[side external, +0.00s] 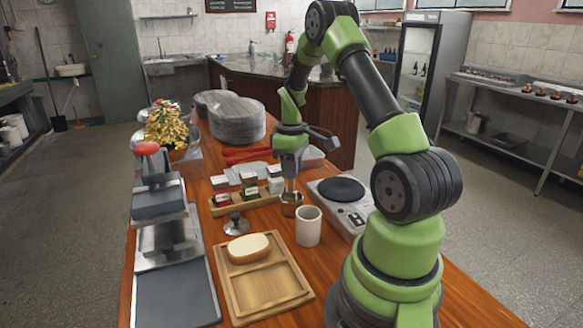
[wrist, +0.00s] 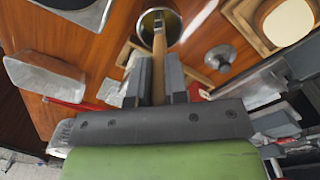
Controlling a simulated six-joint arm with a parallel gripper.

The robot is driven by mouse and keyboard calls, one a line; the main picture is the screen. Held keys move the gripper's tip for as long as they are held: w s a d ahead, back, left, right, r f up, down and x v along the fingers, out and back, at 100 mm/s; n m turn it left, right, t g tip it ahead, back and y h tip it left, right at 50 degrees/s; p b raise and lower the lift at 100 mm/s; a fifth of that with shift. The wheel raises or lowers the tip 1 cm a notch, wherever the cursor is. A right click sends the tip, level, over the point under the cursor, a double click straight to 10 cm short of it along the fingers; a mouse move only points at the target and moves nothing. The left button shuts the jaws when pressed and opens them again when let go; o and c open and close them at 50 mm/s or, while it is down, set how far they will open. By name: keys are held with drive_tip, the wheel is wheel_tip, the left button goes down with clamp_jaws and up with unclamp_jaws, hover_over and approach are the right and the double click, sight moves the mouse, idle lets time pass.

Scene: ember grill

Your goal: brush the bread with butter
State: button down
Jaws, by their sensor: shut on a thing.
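My gripper (side external: 289,181) is above the pot, shut on the wooden handle of a brush (wrist: 159,62). The brush points down into the pot, so its bristles are hidden. Butter inside the pot cannot be made out.
A white cup (side external: 308,226) stands close in front of the pot. A hot plate (side external: 341,190) is to the right. A knobbed metal lid (side external: 236,224) and a wooden rack of small boxes (side external: 238,207) are to the left. A metal press (side external: 168,240) lines the left edge.

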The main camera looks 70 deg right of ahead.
drive_tip(key=shift+r, duration=3.5)
drive_tip(key=w+a, duration=0.2)
drive_tip(key=a, duration=2.2)
drive_tip(key=shift+w+a+r, duration=0.25)
drive_tip(key=shift+w+a, duration=0.1)
